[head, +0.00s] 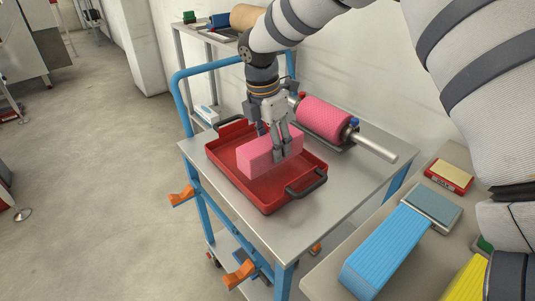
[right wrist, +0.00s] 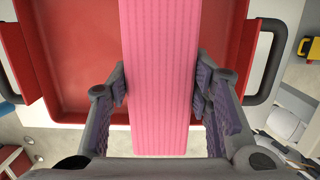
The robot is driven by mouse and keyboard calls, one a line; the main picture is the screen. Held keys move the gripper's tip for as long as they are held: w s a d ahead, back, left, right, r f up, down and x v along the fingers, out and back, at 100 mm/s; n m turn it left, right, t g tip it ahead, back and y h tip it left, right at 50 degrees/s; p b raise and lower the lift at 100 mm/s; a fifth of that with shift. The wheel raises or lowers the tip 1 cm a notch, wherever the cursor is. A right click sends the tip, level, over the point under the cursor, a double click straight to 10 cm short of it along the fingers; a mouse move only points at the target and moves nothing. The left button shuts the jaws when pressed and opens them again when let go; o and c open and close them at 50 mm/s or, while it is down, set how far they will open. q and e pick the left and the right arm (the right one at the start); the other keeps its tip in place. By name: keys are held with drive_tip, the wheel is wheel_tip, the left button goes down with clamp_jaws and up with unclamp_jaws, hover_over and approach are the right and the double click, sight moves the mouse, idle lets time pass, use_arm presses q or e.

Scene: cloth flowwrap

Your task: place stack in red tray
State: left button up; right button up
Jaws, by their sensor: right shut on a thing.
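The pink stack (head: 258,160) is a long block with fine ridges along its side. My right gripper (head: 273,150) is shut on it from above, with one finger on each side, and holds it over the red tray (head: 272,197). In the right wrist view the pink stack (right wrist: 160,70) runs between the two fingers of the gripper (right wrist: 160,98), over the red tray floor (right wrist: 75,60). I cannot tell whether the stack touches the tray floor. The tray has dark handles at both ends. My left gripper is not in view.
The tray stands on a grey-topped cart (head: 345,190) with a blue frame. A pink roll (head: 325,118) on a metal bar lies behind it. At the front right, another table holds a blue stack (head: 385,250), a yellow stack (head: 467,281) and a small red box (head: 449,177).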

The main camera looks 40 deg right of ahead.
sight(265, 141)
drive_tip(key=shift+w+d+f, duration=0.1)
drive_tip(key=shift+w+f, duration=0.05)
drive_tip(key=shift+f, duration=0.75)
drive_tip(key=shift+w+d+f, duration=0.1)
drive_tip(key=shift+w+f, duration=0.05)
drive_tip(key=shift+f, duration=0.75)
drive_tip(key=shift+f, duration=0.1)
drive_tip(key=shift+f, duration=0.15)
drive_tip(key=o, duration=1.2)
drive_tip(key=r, duration=0.4)
drive_tip(key=a+r, duration=0.1)
drive_tip(key=r, duration=0.3)
drive_tip(key=a+r, duration=0.1)
drive_tip(key=r, duration=0.3)
drive_tip(key=shift+s+r, duration=0.1)
drive_tip(key=shift+r, duration=0.1)
